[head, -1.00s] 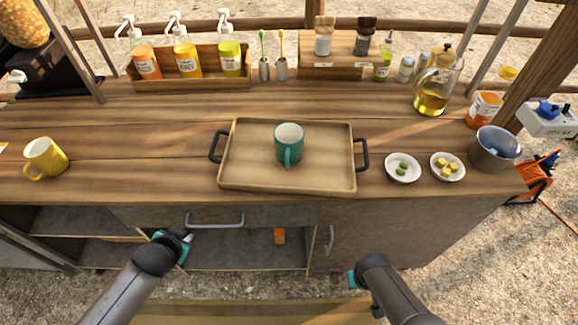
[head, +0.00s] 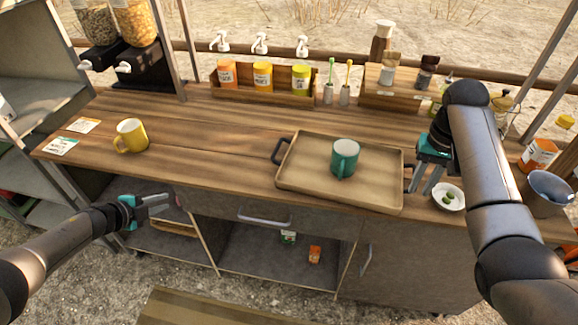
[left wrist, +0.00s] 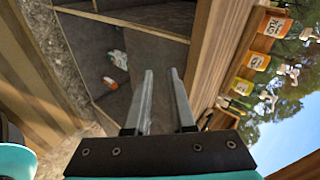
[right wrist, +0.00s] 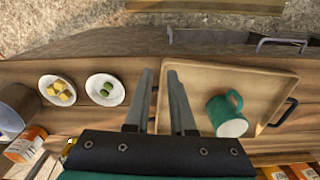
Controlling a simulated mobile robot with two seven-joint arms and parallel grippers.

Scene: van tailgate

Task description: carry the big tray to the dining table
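The big tray (head: 300,186), wooden with a raised rim and black end handles, lies on the counter. Its left handle (head: 281,150) is free; the right handle (head: 409,178) is partly covered by my right gripper. A green mug (head: 344,158) stands upright on the tray; it also shows in the right wrist view (right wrist: 228,115). My right gripper (head: 425,188) is open, pointing down at the tray's right end; in its wrist view (right wrist: 159,80) the fingers are apart. My left gripper (head: 172,200) is open and empty before the counter front, left of the tray. No dining table is recognisable.
A white dish with green pieces (head: 448,197) sits just right of my right gripper. A yellow mug (head: 131,135) stands at the counter's left. A rack of pump bottles (head: 262,88) and a spice box (head: 395,92) line the back. The counter between yellow mug and tray is clear.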

